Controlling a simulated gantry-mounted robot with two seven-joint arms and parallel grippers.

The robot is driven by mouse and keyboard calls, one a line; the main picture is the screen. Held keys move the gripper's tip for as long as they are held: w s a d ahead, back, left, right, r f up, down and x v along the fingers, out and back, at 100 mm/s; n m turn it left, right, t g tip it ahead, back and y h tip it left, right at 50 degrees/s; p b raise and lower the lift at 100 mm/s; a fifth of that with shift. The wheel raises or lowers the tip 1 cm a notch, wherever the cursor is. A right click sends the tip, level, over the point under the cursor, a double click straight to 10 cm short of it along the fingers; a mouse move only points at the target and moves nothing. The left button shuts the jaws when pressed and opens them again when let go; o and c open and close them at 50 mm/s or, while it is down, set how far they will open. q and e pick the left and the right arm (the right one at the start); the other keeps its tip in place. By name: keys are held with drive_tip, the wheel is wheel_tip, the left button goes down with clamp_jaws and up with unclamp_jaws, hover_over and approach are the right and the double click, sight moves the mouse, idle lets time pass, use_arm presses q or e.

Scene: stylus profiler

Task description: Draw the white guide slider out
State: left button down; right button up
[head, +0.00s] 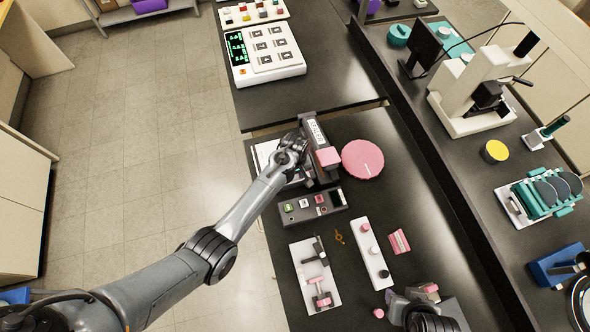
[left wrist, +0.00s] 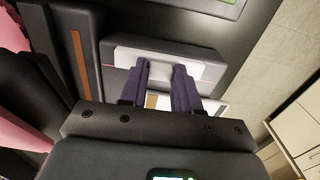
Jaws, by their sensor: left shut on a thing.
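The dark grey profiler (head: 318,150) stands on the black bench, with a pink block on its front end. My left gripper (head: 291,150) reaches its left side. In the left wrist view, the white guide slider (left wrist: 200,72) is a pale bar against a dark housing. My left gripper's two dark purple fingers (left wrist: 161,72) are shut on its middle part; the exact contact is partly hidden by the fingers. In the head view the hand covers the slider. My right gripper (head: 424,300) is low at the right, its fingers unclear.
A pink disc (head: 362,160) lies right of the profiler. A dark button box (head: 312,206) is just in front. A white plate with a clamp (head: 315,275) and a white strip with knobs (head: 371,255) lie nearer. Open floor is left of the bench.

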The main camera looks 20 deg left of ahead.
use_arm(q)
drive_tip(key=c, duration=0.8)
unclamp_jaws()
drive_tip(key=shift+s+d, duration=0.1)
drive_tip(key=shift+s, duration=0.05)
drive_tip(key=shift+r, duration=0.5)
wheel_tip(320, 180, up, 10)
drive_tip(key=shift+b, duration=0.3)
drive_tip(key=shift+f, duration=0.15)
